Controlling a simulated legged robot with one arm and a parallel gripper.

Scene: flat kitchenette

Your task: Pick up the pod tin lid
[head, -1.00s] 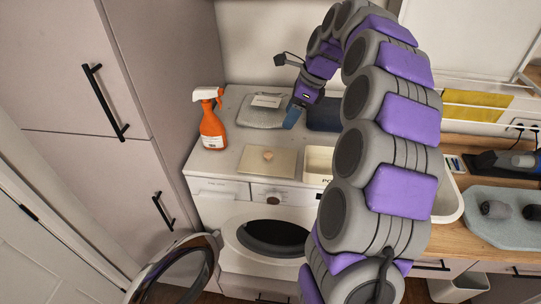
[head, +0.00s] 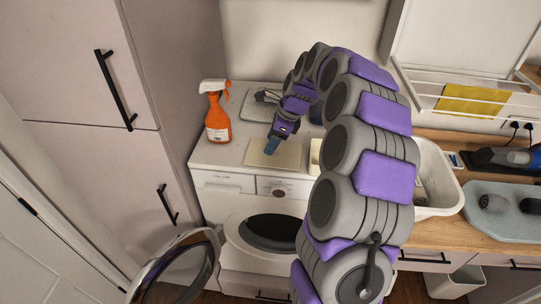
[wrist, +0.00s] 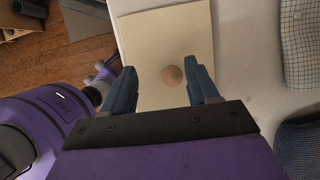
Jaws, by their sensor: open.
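The pod tin lid is a flat, cream rectangular plate (head: 290,157) with a round wooden knob, lying on top of the white washing machine. In the wrist view the lid (wrist: 150,35) lies below my gripper (wrist: 163,82), and its knob (wrist: 173,75) shows between the two blue fingertips. The fingers are apart, with nothing between them but the view of the knob below. In the head view my gripper (head: 271,147) is over the left part of the lid and hides the knob. I cannot tell the exact height gap.
An orange spray bottle (head: 217,115) stands left of the lid. A cream tin (head: 315,155) is just right of it, partly hidden by my arm. Folded cloths lie behind, one grey checked (wrist: 300,40). The washing machine door (head: 180,270) hangs open.

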